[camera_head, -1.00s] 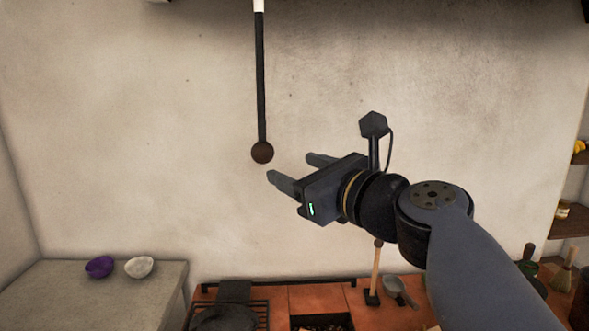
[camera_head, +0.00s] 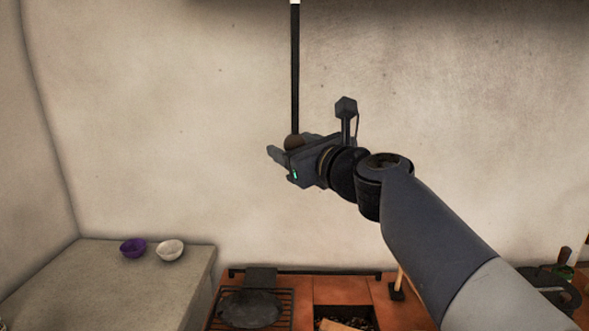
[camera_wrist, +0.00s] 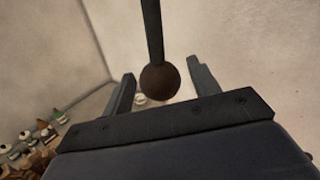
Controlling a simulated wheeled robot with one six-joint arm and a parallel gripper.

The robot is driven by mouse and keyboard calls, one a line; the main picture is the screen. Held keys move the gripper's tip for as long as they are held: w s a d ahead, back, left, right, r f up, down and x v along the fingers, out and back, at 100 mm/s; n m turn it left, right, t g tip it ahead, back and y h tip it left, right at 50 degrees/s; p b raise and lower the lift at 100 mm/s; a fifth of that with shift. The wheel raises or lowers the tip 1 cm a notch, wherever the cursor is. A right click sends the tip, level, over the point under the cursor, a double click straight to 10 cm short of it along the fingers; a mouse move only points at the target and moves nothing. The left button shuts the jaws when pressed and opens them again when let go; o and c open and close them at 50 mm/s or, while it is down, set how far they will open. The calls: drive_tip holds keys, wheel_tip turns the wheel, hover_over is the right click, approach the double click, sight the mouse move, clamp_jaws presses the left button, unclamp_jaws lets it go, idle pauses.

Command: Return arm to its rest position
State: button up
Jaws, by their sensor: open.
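My gripper (camera_head: 279,147) is raised in front of the pale wall, its fingers pointing left in the head view. In the wrist view my gripper (camera_wrist: 158,92) is open, with its two fingers wide apart. A dark hanging rod (camera_head: 295,70) ends in a round brown knob (camera_head: 293,141), which my gripper partly covers in the head view. In the wrist view the knob (camera_wrist: 160,82) shows between the fingers, with clear gaps on both sides. I cannot tell how far it is from them in depth.
A grey counter (camera_head: 110,285) at the left holds a purple bowl (camera_head: 133,248) and a white bowl (camera_head: 170,250). A red-tiled hearth (camera_head: 340,290) lies below, with a dark pan on a grate (camera_head: 250,307). The wall area right of the rod is clear.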

drive_tip(key=shift+r+p, duration=0.3)
drive_tip(key=shift+r, duration=0.05)
drive_tip(key=shift+f, duration=0.1)
